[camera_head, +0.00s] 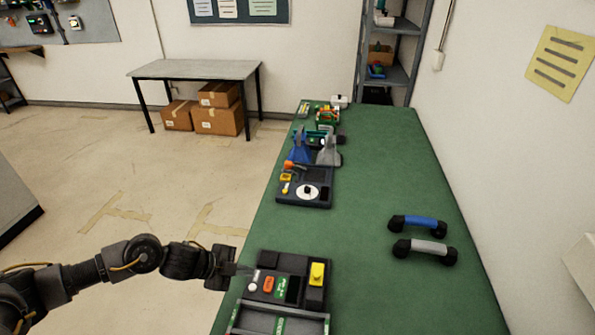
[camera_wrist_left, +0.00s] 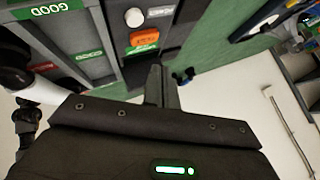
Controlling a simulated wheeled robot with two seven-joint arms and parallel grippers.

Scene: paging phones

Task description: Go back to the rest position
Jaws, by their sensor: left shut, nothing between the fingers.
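My left gripper (camera_head: 240,268) comes in from the left in the head view, over the left edge of the green table. It is shut and empty, with its tips close to the left side of a dark control box. In the left wrist view its shut fingers (camera_wrist_left: 162,88) point at the box's edge, near a white knob and an orange button. Whether the tips touch the box cannot be told. The control box (camera_head: 318,296) has a yellow block on its right part. My right gripper is not in view.
A blue handset (camera_head: 418,222) and a grey handset (camera_head: 425,247) lie at the right of the green table (camera_head: 385,165). A dial unit (camera_head: 305,198) stands farther back with more devices behind it. A grey tray (camera_head: 275,320) is in front. Open floor lies to the left.

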